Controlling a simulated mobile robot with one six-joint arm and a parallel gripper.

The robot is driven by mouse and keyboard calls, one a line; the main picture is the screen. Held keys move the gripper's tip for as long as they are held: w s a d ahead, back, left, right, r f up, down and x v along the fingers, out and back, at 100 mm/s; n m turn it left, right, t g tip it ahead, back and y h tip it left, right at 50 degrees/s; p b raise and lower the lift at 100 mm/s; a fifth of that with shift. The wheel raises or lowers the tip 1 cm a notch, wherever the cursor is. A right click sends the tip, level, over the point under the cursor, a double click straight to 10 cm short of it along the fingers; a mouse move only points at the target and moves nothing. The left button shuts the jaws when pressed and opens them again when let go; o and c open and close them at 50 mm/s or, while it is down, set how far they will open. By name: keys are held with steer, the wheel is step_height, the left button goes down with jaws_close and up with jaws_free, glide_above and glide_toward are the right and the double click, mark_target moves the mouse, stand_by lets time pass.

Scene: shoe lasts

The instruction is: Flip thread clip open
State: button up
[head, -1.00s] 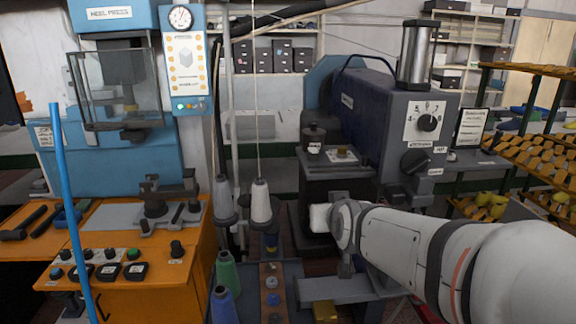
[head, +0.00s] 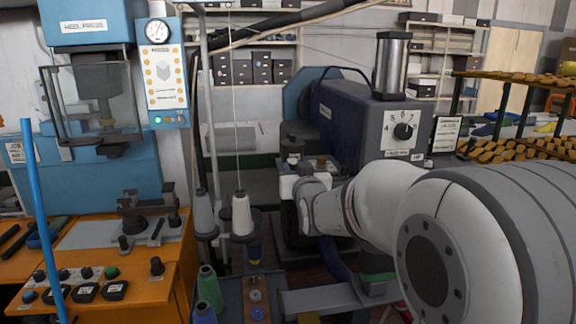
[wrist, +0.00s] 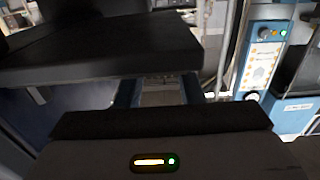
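My gripper's grey body, with a lit bar, fills the bottom of the wrist view, behind a black edge. Past that edge are two blue-grey bars whose ends run under a dark slab (wrist: 110,48); I cannot tell if they are fingers. In the head view, my white arm reaches in from the right, its wrist end in front of the dark blue machine (head: 345,120). My fingertips are hidden there. I cannot make out the thread clip for sure in either view. White (head: 242,214), green (head: 209,288) and grey (head: 203,213) thread cones stand left of my wrist.
The blue heel press (head: 82,24) and its orange bench (head: 150,290) are at the left. A blue pole (head: 45,220) stands before them. A rack of shoe lasts (head: 530,85) is at the right. A thin thread (head: 236,110) hangs above the white cone.

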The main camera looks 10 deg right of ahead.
steer(key=shift+w, duration=0.5)
jaws_close()
